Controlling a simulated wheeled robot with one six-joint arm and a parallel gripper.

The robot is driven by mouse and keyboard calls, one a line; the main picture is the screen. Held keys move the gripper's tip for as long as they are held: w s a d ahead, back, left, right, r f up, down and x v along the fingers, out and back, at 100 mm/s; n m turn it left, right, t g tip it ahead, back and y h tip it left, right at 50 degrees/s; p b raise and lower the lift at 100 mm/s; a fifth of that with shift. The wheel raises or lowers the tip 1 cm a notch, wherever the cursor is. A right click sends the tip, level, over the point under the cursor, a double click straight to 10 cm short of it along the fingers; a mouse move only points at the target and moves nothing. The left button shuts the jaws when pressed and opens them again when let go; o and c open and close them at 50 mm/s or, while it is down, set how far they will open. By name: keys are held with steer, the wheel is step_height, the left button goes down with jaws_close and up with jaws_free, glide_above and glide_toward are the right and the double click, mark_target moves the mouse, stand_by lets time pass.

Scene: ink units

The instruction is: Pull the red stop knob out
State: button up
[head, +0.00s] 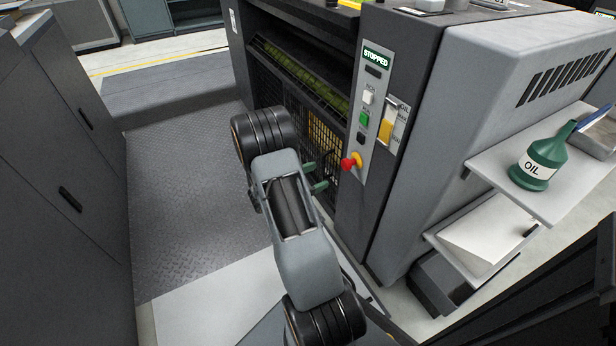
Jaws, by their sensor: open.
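The red stop knob (347,164) sticks out from a yellow collar low on the pale control panel (377,85) of the grey machine. My gripper (320,176) points right toward the machine from the end of my arm. The true depth gap is hard to judge. The wrist behind the fingers is largely hidden by my arm.
Above the knob are a black button, a green button (364,118), a white button (368,97) and a "STOPPED" sign (376,58). Shelves at right hold a green oil can (541,160). Dark cabinets (62,150) stand left; the tread-plate floor (190,190) is clear.

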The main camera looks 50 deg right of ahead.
steer(key=shift+v, duration=1.4)
steer(key=s+a+r+m+t+y+p, duration=0.2)
steer(key=a+r+p, duration=0.7)
steer(key=r, duration=0.6)
steer(key=s+a+r+m+t+y+p, duration=0.1)
steer(key=a+r+m+t+y+p, duration=0.3)
steer(key=a+r+y+p, duration=0.5)
steer(key=s+a+r+m+t+y+p, duration=0.2)
steer(key=a+r+m+y+p, duration=0.3)
steer(key=a+r+p, duration=0.5)
step_height(320, 180, up, 13)
steer(key=t+y+p, duration=0.1)
steer(key=p, duration=0.4)
steer(key=shift+s+a+m, duration=0.3)
steer(key=shift+s, duration=0.1)
steer(key=shift+f, duration=0.15)
